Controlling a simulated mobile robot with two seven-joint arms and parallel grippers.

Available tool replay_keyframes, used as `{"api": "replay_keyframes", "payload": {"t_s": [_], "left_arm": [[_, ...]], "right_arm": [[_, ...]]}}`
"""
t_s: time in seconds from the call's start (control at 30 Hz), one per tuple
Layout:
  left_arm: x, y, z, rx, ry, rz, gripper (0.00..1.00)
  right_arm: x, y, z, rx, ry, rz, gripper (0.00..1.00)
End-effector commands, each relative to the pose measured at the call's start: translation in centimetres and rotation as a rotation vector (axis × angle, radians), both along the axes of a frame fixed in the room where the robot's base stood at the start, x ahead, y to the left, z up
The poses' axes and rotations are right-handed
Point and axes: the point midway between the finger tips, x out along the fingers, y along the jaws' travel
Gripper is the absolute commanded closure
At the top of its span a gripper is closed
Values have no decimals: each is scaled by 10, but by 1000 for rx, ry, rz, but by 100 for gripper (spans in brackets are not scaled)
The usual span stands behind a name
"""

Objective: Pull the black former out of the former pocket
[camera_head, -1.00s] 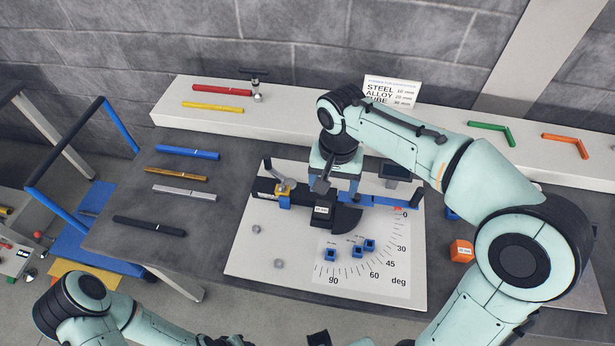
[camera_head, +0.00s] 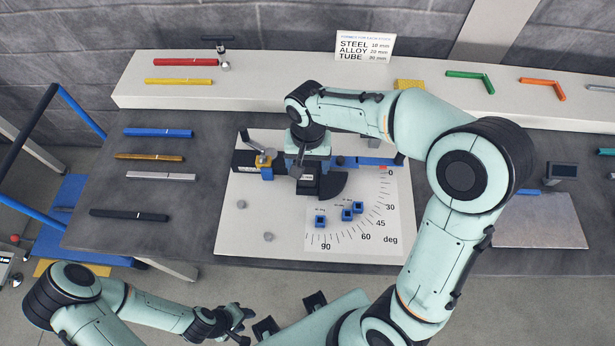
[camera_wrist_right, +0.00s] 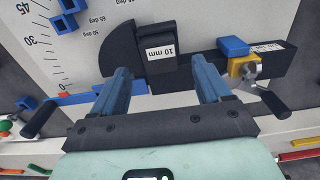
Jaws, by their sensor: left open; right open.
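The black former (camera_head: 307,187), with a white "10 mm" label, sits in the bending fixture beside the dark quarter-round plate (camera_head: 332,184). It shows larger in the right wrist view (camera_wrist_right: 158,70). The pocket under it is hidden. My right gripper (camera_head: 307,172) points down over the fixture; its blue fingers are open. In the right wrist view the gripper (camera_wrist_right: 160,78) has one finger on either side of the former, with gaps showing. I cannot tell how deep the fingertips reach. My left gripper (camera_head: 240,322) is open and empty, low in front of the table.
A yellow-and-blue clamp (camera_head: 265,165) stands left of the former, and a blue arm (camera_head: 375,162) extends right. Small blue blocks (camera_head: 347,213) lie on the white angle board (camera_head: 250,225). Several rods lie on the table's left. A sign (camera_head: 365,48) stands on the back shelf.

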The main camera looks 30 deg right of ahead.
Motion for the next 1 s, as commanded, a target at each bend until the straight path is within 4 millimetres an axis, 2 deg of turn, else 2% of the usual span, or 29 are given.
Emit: {"api": "replay_keyframes", "payload": {"t_s": [0.1, 0.2, 0.47, 0.57, 0.6, 0.7, 1.0], "left_arm": [[-1, 0, -1, 0, 1, 0, 57], [-1, 0, -2, 0, 1, 0, 57], [-1, 0, -2, 0, 1, 0, 57], [-1, 0, -2, 0, 1, 0, 57], [-1, 0, -2, 0, 1, 0, 57], [-1, 0, -2, 0, 1, 0, 57], [0, 0, 0, 0, 0, 0, 57]], "right_arm": [[-2, 0, -20, 0, 5, 0, 23], [-1, 1, -29, 0, 2, 0, 23], [-1, 0, -32, 1, 1, 0, 23], [-1, 0, -32, 1, 1, 0, 53], [-1, 0, -32, 1, 1, 0, 66], [-1, 0, -31, 0, 0, 0, 92], [0, 0, -28, 0, -1, 0, 92]]}}
